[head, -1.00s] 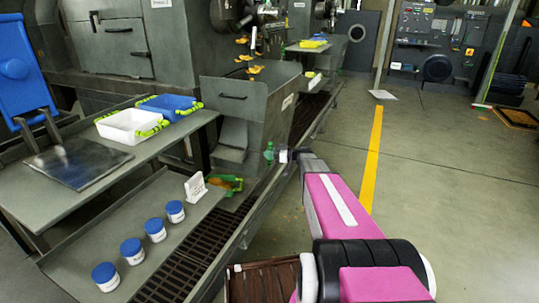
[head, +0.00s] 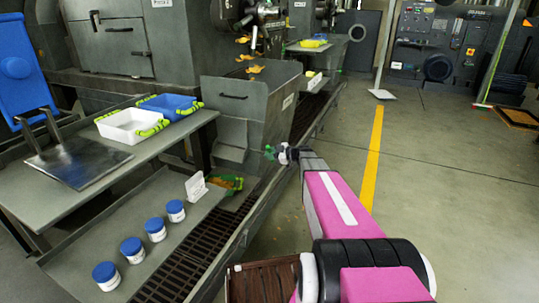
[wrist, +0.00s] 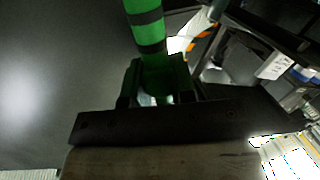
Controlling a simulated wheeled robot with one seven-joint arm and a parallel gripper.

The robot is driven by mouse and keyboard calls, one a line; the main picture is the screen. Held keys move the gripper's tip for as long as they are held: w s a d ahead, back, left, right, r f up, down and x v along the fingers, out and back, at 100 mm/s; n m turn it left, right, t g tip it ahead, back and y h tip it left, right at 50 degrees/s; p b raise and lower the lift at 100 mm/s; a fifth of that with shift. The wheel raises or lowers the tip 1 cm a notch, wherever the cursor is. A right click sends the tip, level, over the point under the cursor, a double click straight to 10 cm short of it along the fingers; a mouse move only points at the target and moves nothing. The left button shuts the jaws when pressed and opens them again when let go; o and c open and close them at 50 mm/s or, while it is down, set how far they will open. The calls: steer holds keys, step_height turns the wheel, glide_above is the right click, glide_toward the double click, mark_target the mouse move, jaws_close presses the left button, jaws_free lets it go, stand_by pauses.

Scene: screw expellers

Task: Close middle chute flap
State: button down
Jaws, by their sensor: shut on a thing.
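The middle chute (head: 278,105) is a grey metal box with a dark handle on its front, standing left of my arm. A grey panel (head: 232,132) shows low on its front; I cannot tell whether it is the flap or how far it is open. My gripper (head: 276,153) is just right of the chute's lower front. In the wrist view, a green bar with black bands (wrist: 146,26) rises from my jaws (wrist: 157,85), which are shut on it. What the bar joins is hidden.
A green crate (head: 236,182) with orange contents sits below the chute. Several blue-lidded jars (head: 156,229) stand on the lower shelf, and white (head: 122,123) and blue (head: 172,101) trays on the upper one. The floor right of the yellow line (head: 373,150) is open.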

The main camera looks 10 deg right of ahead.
steer(key=shift+s+a, duration=0.1)
steer(key=shift+s, duration=0.15)
steer(key=c, duration=1)
jaws_free()
steer(key=shift+w, duration=0.1)
steer(key=v, duration=1.1)
steer(key=shift+a, duration=0.1)
steer(key=s+a+f+m+g+h, duration=0.35)
steer(key=s+a+m+h, duration=0.2)
steer(key=s, duration=0.35)
steer(key=s+a+f+m+g+h, duration=0.35)
steer(key=s+a+f+m, duration=0.2)
steer(key=s, duration=0.35)
steer(key=s+d+m+h, duration=0.2)
steer(key=s+m+h, duration=0.3)
steer(key=s+m, duration=0.1)
steer(key=shift+s+r+m+h, duration=0.3)
steer(key=shift+s+r+m, duration=0.1)
steer(key=shift+s, duration=0.2)
